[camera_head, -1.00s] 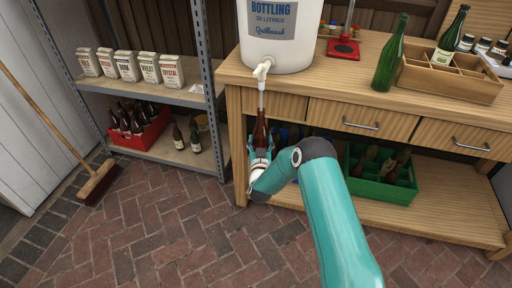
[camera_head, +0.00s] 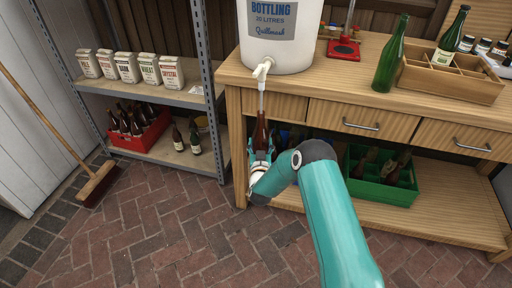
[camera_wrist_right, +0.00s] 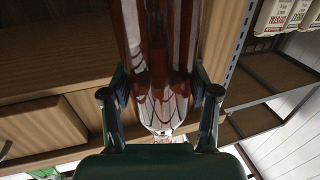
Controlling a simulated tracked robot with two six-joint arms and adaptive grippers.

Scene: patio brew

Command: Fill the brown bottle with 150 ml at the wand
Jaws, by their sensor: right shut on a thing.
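The brown bottle (camera_head: 261,133) is upright under the tap (camera_head: 262,69) of the white bottling bucket (camera_head: 281,40). The thin wand (camera_head: 261,98) hangs from the tap, and its lower end meets the bottle's mouth or neck; how deep it reaches I cannot tell. My right gripper (camera_head: 260,158) is shut on the bottle's lower part, in front of the bench's left end. In the right wrist view the brown bottle (camera_wrist_right: 158,60) stands between the two fingers. The liquid level inside cannot be made out. My left gripper is not in view.
A green crate (camera_head: 383,188) sits on the lower shelf. A metal rack (camera_head: 208,75) stands close on the left.

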